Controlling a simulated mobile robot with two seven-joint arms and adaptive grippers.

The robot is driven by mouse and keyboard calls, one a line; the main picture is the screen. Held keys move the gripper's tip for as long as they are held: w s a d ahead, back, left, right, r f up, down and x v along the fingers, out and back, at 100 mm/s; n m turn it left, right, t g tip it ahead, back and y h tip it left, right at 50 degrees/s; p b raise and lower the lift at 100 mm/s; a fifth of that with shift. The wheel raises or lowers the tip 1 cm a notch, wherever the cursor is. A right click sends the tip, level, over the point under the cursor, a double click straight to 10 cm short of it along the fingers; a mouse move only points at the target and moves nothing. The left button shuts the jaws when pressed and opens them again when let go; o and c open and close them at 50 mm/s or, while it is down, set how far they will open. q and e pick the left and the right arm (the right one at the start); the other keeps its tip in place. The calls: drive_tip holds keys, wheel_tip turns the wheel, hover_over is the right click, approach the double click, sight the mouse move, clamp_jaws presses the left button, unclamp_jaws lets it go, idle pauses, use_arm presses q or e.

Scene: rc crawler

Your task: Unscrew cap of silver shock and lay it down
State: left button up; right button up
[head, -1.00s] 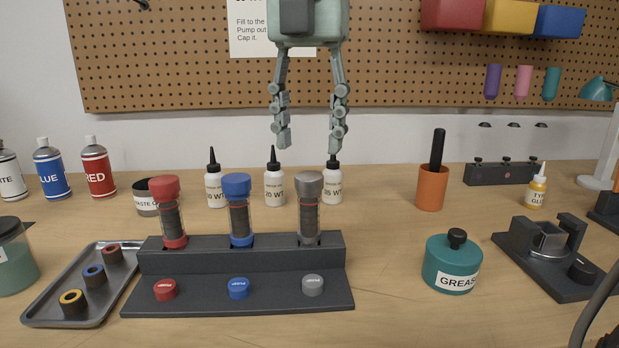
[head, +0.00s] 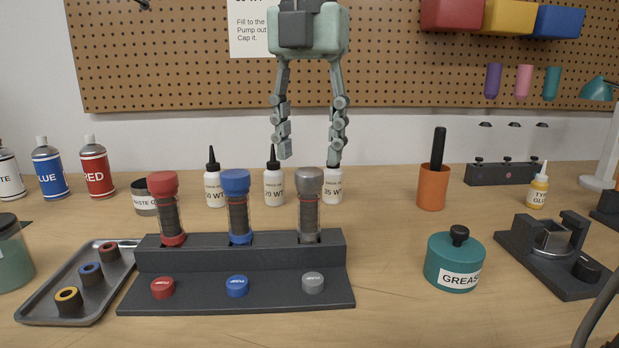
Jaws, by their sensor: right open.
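The silver shock (head: 309,214) stands upright in the right slot of the dark stand (head: 240,265), with its grey cap (head: 310,181) on top. My right gripper (head: 308,160) hangs from above, open and empty, its fingers pointing down. In the picture its fingertips lie just above the grey cap, one on each side, apart from it; the exact distance in depth is hard to tell. A separate small grey cap (head: 313,283) lies on the stand's front ledge below the silver shock. My left gripper is not in view.
A red shock (head: 169,213) and a blue shock (head: 238,214) stand to the left, with red and blue caps on the ledge. White oil bottles (head: 334,187) stand behind. A metal tray (head: 38,307) is at left, a grease jar (head: 455,262) at right. The table between stand and jar is clear.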

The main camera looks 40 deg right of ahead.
sight(309, 177)
drive_tip(key=shift+f+b, duration=1.05)
drive_tip(key=shift+f, duration=0.35)
drive_tip(key=shift+c, duration=0.3)
drive_tip(key=c, duration=1)
drive_tip(key=shift+r+n+p, duration=0.2)
drive_tip(key=shift+n+p, duration=0.2)
drive_tip(key=shift+n, duration=0.1)
drive_tip(key=shift+n+p, duration=0.35)
drive_tip(key=shift+n, duration=0.35)
drive_tip(key=shift+f+n, duration=0.15)
drive_tip(key=shift+n, duration=0.75)
